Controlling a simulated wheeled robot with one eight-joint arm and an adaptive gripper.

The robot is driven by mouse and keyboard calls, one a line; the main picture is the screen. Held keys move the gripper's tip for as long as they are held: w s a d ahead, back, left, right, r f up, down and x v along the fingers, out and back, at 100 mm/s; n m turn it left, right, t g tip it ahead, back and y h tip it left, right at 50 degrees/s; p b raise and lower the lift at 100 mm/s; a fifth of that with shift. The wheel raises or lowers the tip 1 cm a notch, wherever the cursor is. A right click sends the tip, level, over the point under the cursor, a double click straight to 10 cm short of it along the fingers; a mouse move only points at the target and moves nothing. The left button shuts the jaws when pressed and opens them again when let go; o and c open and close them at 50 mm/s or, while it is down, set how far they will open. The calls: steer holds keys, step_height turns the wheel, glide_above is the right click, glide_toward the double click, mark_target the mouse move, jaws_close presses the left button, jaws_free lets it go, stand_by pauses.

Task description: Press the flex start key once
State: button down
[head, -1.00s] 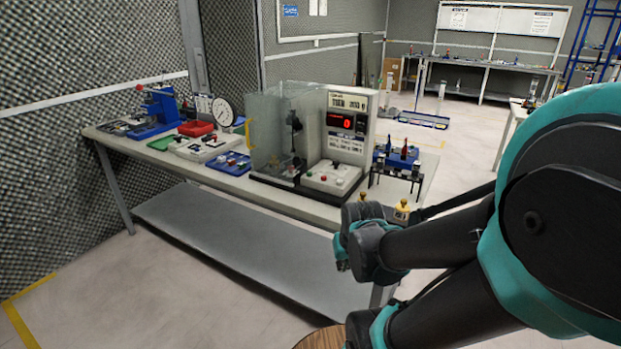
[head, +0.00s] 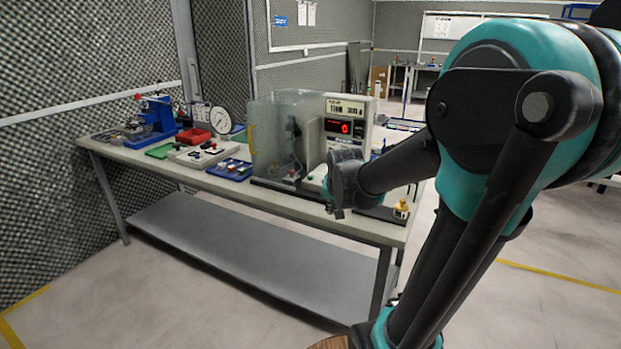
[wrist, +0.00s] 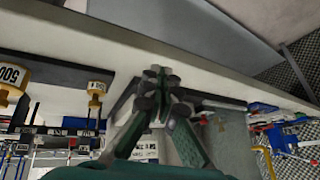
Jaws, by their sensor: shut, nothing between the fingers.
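The flex tester (head: 362,105) stands on the bench with a red lit display (head: 338,127) and clear guard panels. Its low light-coloured key panel (head: 316,176) is mostly hidden behind my arm, so I cannot make out the start key. My gripper (head: 337,211) is in front of that panel, at the bench's front side; its exact gap to the panel cannot be told. In the wrist view my gripper (wrist: 160,80) has its fingers together and empty, over the pale bench edge.
A yellow weight (head: 402,209) stands on the bench right of my gripper; the wrist view shows a weight marked 500 (wrist: 12,78) and another yellow weight (wrist: 97,87). A lower shelf (head: 250,250) spans beneath.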

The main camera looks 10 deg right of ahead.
mark_target(311, 177)
steer(key=w+a+r+m+t, duration=0.1)
steer(key=w+r+m, duration=0.1)
steer(key=w+r, duration=0.4)
steer(key=w+a+r+m+t, duration=0.1)
steer(key=w+r, duration=0.5)
steer(key=w, duration=1)
steer(key=shift+a+r+m+t, duration=0.15)
steer(key=shift+a+m+t, duration=0.25)
steer(key=shift+a+m, duration=0.45)
steer(key=shift+d, duration=0.2)
steer(key=shift+f, duration=4.4)
steer(key=shift+f, duration=0.1)
steer(key=shift+f, duration=0.3)
